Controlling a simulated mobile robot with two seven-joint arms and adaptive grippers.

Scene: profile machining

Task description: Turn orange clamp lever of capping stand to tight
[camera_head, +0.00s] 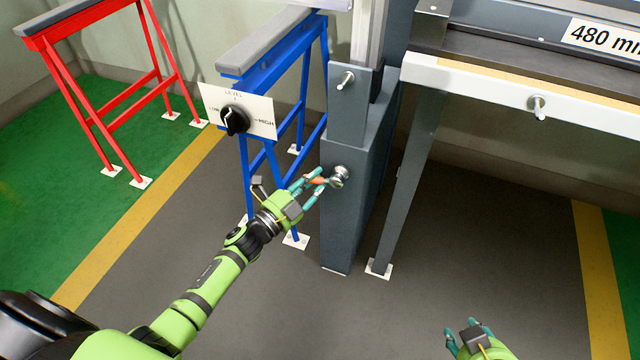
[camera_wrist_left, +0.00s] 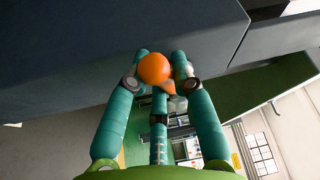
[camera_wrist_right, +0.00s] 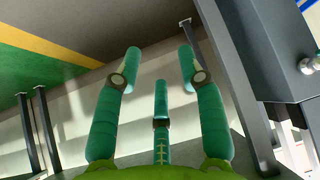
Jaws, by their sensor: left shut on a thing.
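The orange clamp lever (camera_head: 316,181) sticks out to the left from a round metal hub (camera_head: 339,177) on the front of the grey capping stand (camera_head: 347,230). My left gripper (camera_head: 313,184) is shut on the lever. In the left wrist view the lever's orange knob (camera_wrist_left: 155,69) sits between the teal fingertips, with the grey stand close behind it. Part of the lever is hidden by the fingers. My right gripper (camera_head: 470,332) is at the lower right of the head view. In the right wrist view its fingers (camera_wrist_right: 160,65) are apart and empty.
A white LEVEL plate with a black knob (camera_head: 234,119) is on the blue stand (camera_head: 270,60) left of the capping stand. A red stand (camera_head: 70,60) is further left. A bench on a grey leg (camera_head: 410,180) stands to the right. The floor between the grippers is clear.

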